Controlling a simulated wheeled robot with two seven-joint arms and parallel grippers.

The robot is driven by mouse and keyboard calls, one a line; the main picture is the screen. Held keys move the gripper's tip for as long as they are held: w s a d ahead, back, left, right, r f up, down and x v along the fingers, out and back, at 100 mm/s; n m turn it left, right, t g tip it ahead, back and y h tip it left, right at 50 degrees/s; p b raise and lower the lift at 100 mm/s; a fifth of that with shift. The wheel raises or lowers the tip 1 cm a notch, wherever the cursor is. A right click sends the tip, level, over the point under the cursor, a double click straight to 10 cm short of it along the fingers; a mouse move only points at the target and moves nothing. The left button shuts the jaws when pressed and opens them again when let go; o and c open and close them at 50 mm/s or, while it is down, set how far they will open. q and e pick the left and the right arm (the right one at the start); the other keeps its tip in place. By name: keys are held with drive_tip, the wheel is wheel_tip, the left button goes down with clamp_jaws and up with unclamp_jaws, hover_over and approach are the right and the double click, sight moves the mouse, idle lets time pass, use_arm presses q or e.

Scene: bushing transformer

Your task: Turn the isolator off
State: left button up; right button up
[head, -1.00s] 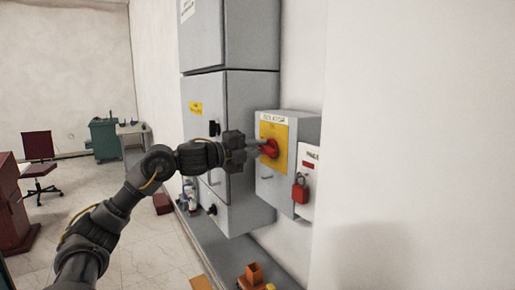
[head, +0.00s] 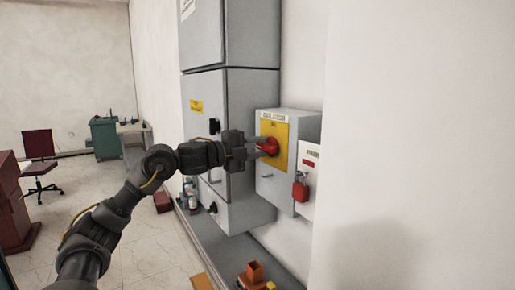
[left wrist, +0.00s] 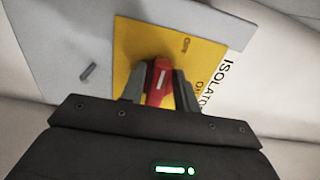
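The isolator is a grey box (head: 272,186) on the wall with a yellow plate (head: 281,130) and a red rotary handle (head: 269,147). My left gripper (head: 262,146) reaches it from the left, its fingers above and below the handle. In the left wrist view the red handle (left wrist: 160,79) stands between the two fingertips (left wrist: 160,84), which lie close along its sides. The gripper looks shut on it. The plate and its "ISOLATOR" label (left wrist: 226,86) appear tilted there. My right gripper is not in view.
A tall grey cabinet (head: 247,105) stands left of the box. A red padlock (head: 300,187) hangs on a white box (head: 309,160) to the right. An orange object (head: 254,272) lies low below. Plain wall fills the right side.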

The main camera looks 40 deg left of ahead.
use_arm(q)
drive_tip(key=shift+o, duration=0.7)
drive_tip(key=shift+s+a+f, duration=0.1)
drive_tip(key=shift+s+f, duration=0.05)
drive_tip(key=shift+s, duration=0.05)
drive_tip(key=b+v, duration=1)
drive_tip(key=shift+s, duration=0.2)
